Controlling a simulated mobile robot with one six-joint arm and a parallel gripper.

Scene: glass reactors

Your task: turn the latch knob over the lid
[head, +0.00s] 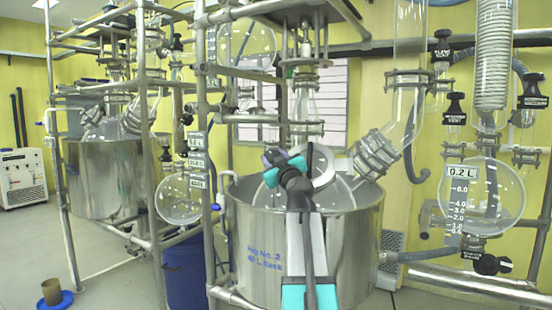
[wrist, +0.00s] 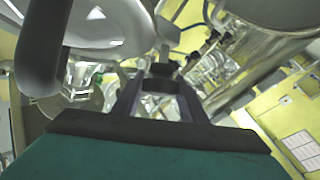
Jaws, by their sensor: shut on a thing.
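The steel reactor vessel (head: 345,230) stands in the middle of the head view. A pale round lid (head: 322,168) shows at its top, partly behind my arm. In the wrist view a pale, rounded surface (wrist: 105,28), likely the lid, fills the upper left. My gripper (wrist: 162,76) reaches forward with its two dark fingers closing in at the tips. A small dark piece between the tips looks like the latch knob (wrist: 162,68), and the gripper is shut on it. In the head view my wrist hides the fingers and the knob.
Glass tubing with a clamped joint (head: 376,152) rises right of the lid. A glass column (head: 303,110) stands above the vessel. A metal frame post (head: 203,150) is close on the left. A round flask (head: 482,195) hangs at the right.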

